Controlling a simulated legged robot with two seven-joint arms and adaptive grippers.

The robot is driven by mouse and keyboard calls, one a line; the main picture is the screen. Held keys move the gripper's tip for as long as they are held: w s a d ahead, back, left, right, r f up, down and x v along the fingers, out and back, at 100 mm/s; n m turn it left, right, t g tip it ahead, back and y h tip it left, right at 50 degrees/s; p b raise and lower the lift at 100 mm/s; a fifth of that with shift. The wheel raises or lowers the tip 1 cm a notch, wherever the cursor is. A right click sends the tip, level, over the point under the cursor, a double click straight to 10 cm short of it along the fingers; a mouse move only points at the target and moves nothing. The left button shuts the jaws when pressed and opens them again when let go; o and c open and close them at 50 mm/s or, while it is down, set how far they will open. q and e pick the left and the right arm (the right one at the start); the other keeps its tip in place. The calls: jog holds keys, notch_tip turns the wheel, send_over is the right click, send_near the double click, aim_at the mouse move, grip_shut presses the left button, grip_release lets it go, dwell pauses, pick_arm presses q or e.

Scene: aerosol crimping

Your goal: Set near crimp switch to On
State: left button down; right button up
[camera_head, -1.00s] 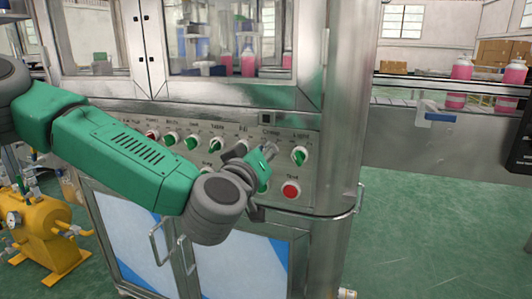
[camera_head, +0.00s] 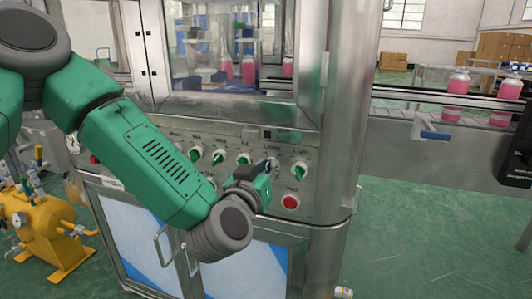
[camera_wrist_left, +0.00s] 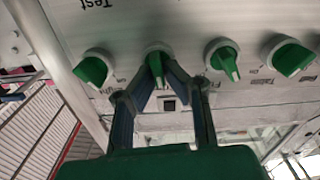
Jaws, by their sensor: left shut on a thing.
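The crimp switch is a green rotary knob (camera_wrist_left: 155,62) on a pale round base, under the "Crimp" label on the machine's steel panel (camera_head: 322,188). In the wrist view, which shows the panel upside down, the two fingers of my left gripper (camera_wrist_left: 160,80) close around this knob from both sides. In the head view my left gripper (camera_head: 266,172) is at the panel and mostly hides the switch. I cannot read which position the knob points to. My right gripper is not in view.
The light knob (camera_head: 299,167) is close on the right, and a red button (camera_head: 290,202) is just below it. More green knobs (camera_head: 219,157) run to the left. A door handle (camera_head: 163,245) is below. A conveyor with pink bottles (camera_head: 456,95) is at the right.

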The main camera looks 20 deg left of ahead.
pick_arm(q)
jog(key=m+p, duration=0.3)
jog(key=m, duration=0.1)
jog(key=shift+s+d+f, duration=0.1)
jog(key=shift+s+d, duration=0.05)
jog(key=shift+d, duration=0.1)
jog(key=shift+d+f+m+p, duration=0.1)
jog(key=shift+f+m+p, duration=0.1)
jog(key=shift+m+p, duration=1.45)
jog(key=shift+f+m, duration=0.1)
jog(key=shift+m, duration=0.15)
jog(key=c, duration=1.7)
grip_release()
jog(key=shift+r, duration=0.2)
jog(key=s, duration=1.1)
jog(key=shift+s+a+f, duration=0.1)
jog(key=shift+s+a, duration=0.1)
jog(key=shift+s, duration=0.15)
jog(key=shift+f, duration=0.1)
